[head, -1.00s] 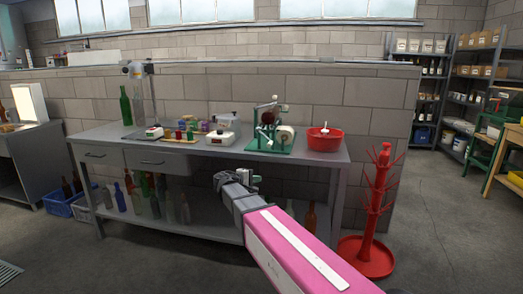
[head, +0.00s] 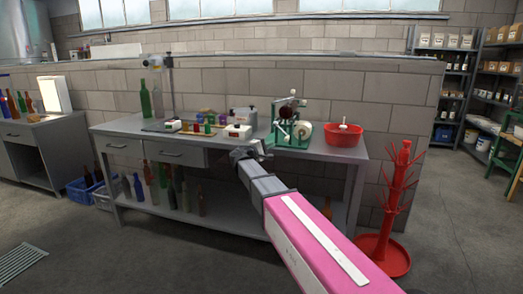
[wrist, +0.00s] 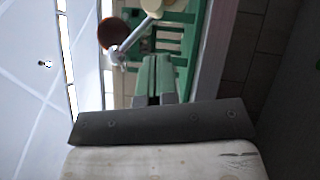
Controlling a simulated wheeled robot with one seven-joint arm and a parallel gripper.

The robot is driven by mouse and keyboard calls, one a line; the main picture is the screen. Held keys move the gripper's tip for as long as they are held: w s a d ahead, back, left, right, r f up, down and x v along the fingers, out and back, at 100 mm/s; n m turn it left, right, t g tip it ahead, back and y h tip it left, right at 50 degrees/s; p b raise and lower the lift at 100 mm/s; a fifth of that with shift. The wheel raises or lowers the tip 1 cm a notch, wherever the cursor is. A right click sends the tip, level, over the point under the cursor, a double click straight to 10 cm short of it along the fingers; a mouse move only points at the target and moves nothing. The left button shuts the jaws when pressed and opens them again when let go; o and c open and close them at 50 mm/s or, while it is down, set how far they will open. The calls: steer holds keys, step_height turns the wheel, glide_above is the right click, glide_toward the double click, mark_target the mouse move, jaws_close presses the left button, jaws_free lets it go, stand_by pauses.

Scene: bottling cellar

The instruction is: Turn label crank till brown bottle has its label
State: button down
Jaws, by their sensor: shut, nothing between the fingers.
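The green label machine (head: 291,142) stands on the grey bench, with a pale label roll (head: 303,131) at its right side. A dark brown round shape, seemingly the brown bottle's end (head: 286,112), shows on it; it is also in the wrist view (wrist: 112,34). A silver crank arm (wrist: 133,37) crosses just beside it in the wrist view. Whether the bottle bears a label cannot be seen. My gripper (head: 258,149) is at the bench's front edge, in front of the machine and lower left of it. In the wrist view its green fingers (wrist: 154,78) are together, empty, apart from the crank.
A red bowl (head: 343,137) stands right of the machine. A white device (head: 237,132) and small colored jars (head: 208,124) stand to its left. Bottles stand on the bench's lower shelf (head: 225,217). A red rack (head: 389,205) stands on the floor at the right.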

steer(key=shift+s+d+r, duration=0.1)
steer(key=shift+d+r, duration=0.1)
steer(key=shift+d, duration=0.5)
steer(key=shift+d+r, duration=0.15)
steer(key=shift+d, duration=0.55)
steer(key=shift+s+d+r, duration=0.1)
steer(key=shift+d+r, duration=0.1)
steer(key=shift+d, duration=0.5)
steer(key=shift+s+d+r, duration=0.1)
steer(key=shift+d+r, duration=0.2)
steer(key=shift+d, duration=0.15)
